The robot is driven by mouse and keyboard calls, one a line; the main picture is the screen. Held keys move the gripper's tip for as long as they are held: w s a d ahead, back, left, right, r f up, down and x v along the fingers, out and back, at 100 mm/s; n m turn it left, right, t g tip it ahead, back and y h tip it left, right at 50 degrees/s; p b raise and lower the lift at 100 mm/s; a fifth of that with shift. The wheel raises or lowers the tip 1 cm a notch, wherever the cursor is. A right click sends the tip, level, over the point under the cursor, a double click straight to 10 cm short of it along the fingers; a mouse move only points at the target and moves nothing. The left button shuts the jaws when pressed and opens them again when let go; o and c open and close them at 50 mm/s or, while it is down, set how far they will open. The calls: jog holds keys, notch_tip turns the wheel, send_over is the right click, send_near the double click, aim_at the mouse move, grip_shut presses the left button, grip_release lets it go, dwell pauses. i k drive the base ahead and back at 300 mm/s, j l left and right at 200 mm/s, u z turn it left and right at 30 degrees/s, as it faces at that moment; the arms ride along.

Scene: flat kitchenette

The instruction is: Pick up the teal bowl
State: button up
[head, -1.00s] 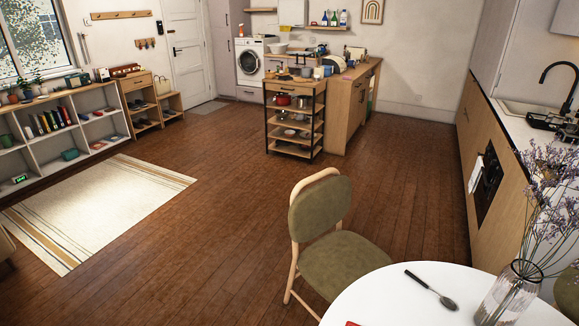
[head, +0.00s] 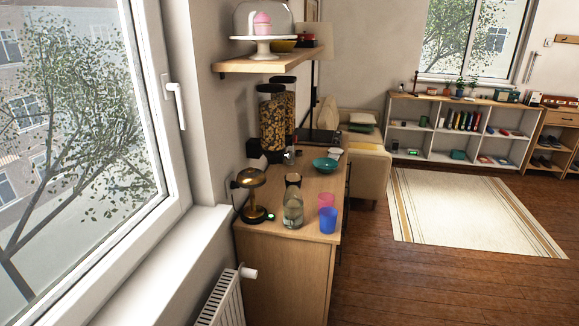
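A teal bowl (head: 325,165) sits upright on the wooden cabinet top (head: 300,196), towards its far end. It stands right of the tall dispensers and beyond the bottle and cups. Its inside faces up, and I cannot make out anything in it. My gripper is not in view.
Near the bowl stand a brass lamp (head: 252,192), a glass bottle (head: 293,208), a pink cup (head: 326,200), a blue cup (head: 329,220) and cereal dispensers (head: 272,125). A shelf (head: 262,65) overhangs behind. A radiator (head: 222,300) is below the window. The wooden floor (head: 420,285) is open at right.

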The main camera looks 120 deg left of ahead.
aim_at(324, 165)
jog(key=u, duration=3.5)
jog(key=z, duration=0.2)
jog(key=i+z, duration=0.25)
jog(key=i, duration=0.55)
jog(key=i+j+z, duration=0.1)
jog(key=i+z, duration=0.15)
jog(key=i, duration=0.5)
jog(key=i+u, duration=0.3)
jog(key=i, duration=0.2)
jog(key=i+u, duration=0.3)
jog(key=i, duration=0.2)
jog(key=i+l+u, duration=0.3)
jog(key=i, duration=0.15)
jog(key=i+l+u, duration=0.25)
jog(key=i, duration=0.2)
jog(key=i+u, duration=0.25)
jog(key=k+l, duration=0.05)
jog(key=k, duration=0.05)
